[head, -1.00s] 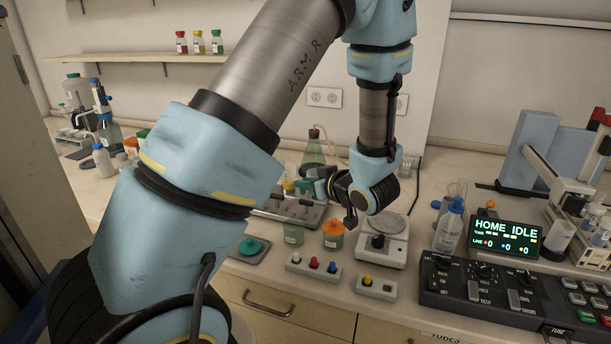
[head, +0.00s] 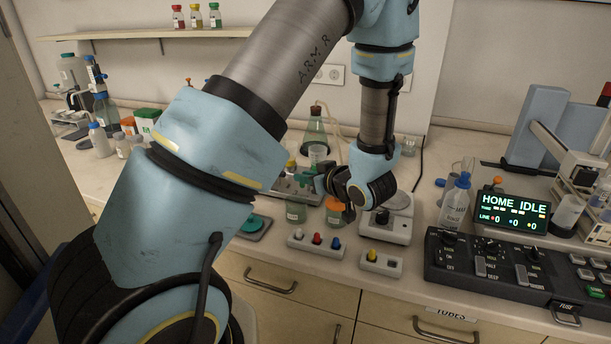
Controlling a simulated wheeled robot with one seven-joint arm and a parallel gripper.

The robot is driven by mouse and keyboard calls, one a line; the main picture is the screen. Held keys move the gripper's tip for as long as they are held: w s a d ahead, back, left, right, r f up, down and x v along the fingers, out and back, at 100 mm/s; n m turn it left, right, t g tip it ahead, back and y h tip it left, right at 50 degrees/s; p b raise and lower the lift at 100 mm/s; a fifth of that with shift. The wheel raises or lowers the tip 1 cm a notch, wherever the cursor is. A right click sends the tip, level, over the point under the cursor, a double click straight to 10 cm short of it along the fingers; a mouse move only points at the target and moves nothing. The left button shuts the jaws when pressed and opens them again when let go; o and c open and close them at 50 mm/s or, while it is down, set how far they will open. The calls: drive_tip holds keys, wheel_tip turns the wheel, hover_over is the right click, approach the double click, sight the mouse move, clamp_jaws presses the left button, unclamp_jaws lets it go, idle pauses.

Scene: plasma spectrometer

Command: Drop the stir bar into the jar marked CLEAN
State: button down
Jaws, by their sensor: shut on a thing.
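My gripper (head: 334,186) is above the bench, just over and behind two small jars, its fingers toward the left. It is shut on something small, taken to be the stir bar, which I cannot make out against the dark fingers. The clear greenish jar (head: 296,213) stands at the left with no lid visible on it. The orange-lidded jar (head: 336,217) stands at the right, its top partly covered by my gripper. Labels on both jars are too small to read, so I cannot tell which is marked CLEAN.
A teal lid (head: 254,222) lies on a dark mat left of the jars. A white stirrer plate (head: 386,228) stands to the right. Button boxes (head: 316,243) sit in front. A conical flask (head: 315,135) stands behind. A control console (head: 485,265) fills the right front.

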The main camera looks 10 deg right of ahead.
drive_tip(key=c, duration=0.8)
unclamp_jaws()
drive_tip(key=shift+o, duration=0.2)
drive_tip(key=shift+s, duration=0.1)
drive_tip(key=b+v, duration=0.2)
drive_tip(key=v, duration=0.8)
drive_tip(key=shift+s+r+b, duration=0.25)
drive_tip(key=shift+b, duration=0.15)
drive_tip(key=shift+d, duration=0.15)
drive_tip(key=w+a+m+g+h, duration=0.3)
drive_tip(key=w+h, duration=0.4)
drive_tip(key=w, duration=0.1)
drive_tip(key=s+a+m+g, duration=0.1)
drive_tip(key=s+a+g, duration=0.3)
drive_tip(key=a, duration=0.5)
drive_tip(key=s+a+f+m+g+y, duration=0.1)
drive_tip(key=s+a+m+g, duration=0.1)
drive_tip(key=s+a, duration=0.5)
drive_tip(key=shift+s+a+g, duration=0.3)
drive_tip(key=shift+a+g, duration=0.6)
drive_tip(key=shift+a, duration=0.25)
